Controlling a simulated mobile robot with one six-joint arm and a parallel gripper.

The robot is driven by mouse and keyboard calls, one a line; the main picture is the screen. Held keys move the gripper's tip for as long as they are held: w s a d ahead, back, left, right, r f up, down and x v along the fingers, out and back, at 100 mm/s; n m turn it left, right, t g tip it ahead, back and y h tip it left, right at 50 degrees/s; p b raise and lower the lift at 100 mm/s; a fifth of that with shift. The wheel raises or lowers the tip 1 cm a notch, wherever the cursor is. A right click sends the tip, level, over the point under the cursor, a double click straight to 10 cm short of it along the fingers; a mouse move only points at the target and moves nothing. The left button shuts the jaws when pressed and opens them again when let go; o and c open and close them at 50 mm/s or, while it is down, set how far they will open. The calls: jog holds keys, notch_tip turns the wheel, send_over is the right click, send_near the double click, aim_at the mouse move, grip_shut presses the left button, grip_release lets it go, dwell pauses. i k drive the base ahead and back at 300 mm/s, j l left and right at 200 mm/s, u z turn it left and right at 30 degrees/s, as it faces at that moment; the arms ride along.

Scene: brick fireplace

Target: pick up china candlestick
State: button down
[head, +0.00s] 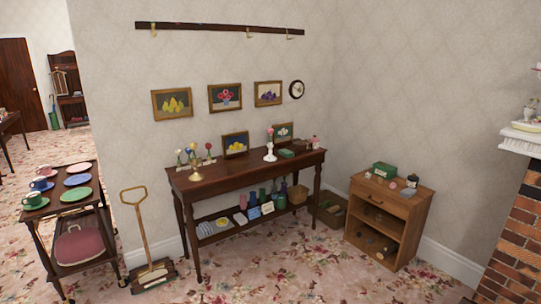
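A white piece shaped like a china candlestick (270,153) stands upright on the dark wooden side table (225,178), right of the table's middle. It has a wide foot and a narrow stem with a small pink top; at this size I cannot tell whether that is a candle or a flower. A framed picture (283,132) leans against the wall behind and to its right. A green box (286,153) lies to its right. A brass candlestick (195,173) stands near the table's left front. My gripper is not in view.
A wooden cabinet (376,228) with small items stands to the right. A trolley (47,222) with cups and plates stands left, beside a long-handled sweeper (152,270). The brick fireplace (517,245) is at far right. Flowered carpet in front of the table is clear.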

aim_at(269, 157)
jog(key=i+z, duration=0.15)
jog(key=i, duration=0.9)
jog(key=i+u, duration=0.1)
jog(key=i, duration=0.4)
jog(key=i+l, duration=0.1)
jog(key=i, duration=0.4)
jog(key=i+u, duration=0.15)
jog(key=i, duration=0.4)
jog(key=i+l, duration=0.15)
jog(key=i, duration=0.35)
jog(key=i+l+u, duration=0.15)
jog(key=i, duration=0.35)
jog(key=i+l, duration=0.15)
jog(key=i, duration=0.35)
jog(key=i+l+u, duration=0.15)
jog(key=i, duration=0.35)
